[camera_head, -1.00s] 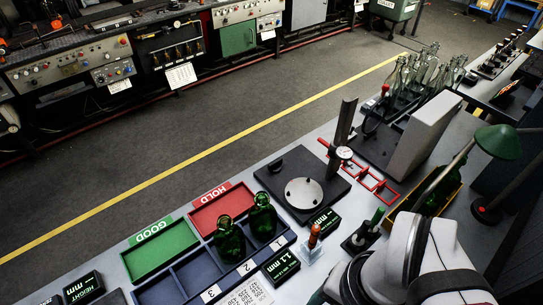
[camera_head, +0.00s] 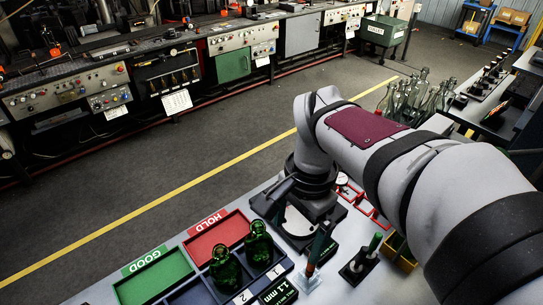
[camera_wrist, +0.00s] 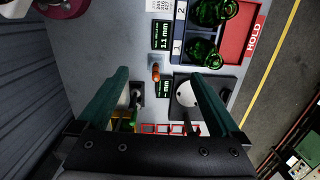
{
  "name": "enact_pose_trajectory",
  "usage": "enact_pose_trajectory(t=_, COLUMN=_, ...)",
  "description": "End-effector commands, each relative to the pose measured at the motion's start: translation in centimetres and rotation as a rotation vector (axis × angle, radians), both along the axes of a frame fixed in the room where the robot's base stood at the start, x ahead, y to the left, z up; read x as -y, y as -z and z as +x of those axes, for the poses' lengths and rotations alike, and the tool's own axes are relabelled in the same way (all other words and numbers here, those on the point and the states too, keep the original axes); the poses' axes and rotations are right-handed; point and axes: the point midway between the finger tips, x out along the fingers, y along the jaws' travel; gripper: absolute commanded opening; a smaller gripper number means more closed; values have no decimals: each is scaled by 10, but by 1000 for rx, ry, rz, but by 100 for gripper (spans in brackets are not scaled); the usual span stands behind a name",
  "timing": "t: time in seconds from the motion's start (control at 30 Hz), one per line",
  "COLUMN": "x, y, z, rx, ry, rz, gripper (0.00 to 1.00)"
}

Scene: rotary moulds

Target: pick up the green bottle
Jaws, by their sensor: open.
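Two green glass bottles stand in the blue compartment tray (camera_head: 189,295). One bottle (camera_head: 225,267) is over the compartment labelled 2, the other bottle (camera_head: 258,243) over the one labelled 1. In the wrist view the nearer bottle (camera_wrist: 204,52) and the farther bottle (camera_wrist: 212,11) are at the top right, seen from above. My gripper (camera_wrist: 160,75) is open, its two teal fingers spread wide with nothing between them. It is above the gauge plate area, to the right of the bottles in the head view and apart from them.
The red HOLD tray (camera_head: 218,236) and green GOOD tray (camera_head: 154,276) adjoin the blue one. The round gauge plate (camera_wrist: 187,93) is close by. Clear bottles (camera_head: 417,98) stand at the back right.

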Motion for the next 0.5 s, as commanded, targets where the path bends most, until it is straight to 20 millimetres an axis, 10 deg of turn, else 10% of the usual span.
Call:
enact_pose_trajectory(t=0.2, x=-73, y=23, z=85, rx=15, ry=206, rz=-60, gripper=100)
enact_pose_trajectory(t=0.5, x=-79, y=95, z=91, rx=15, ry=233, rz=-66, gripper=100)
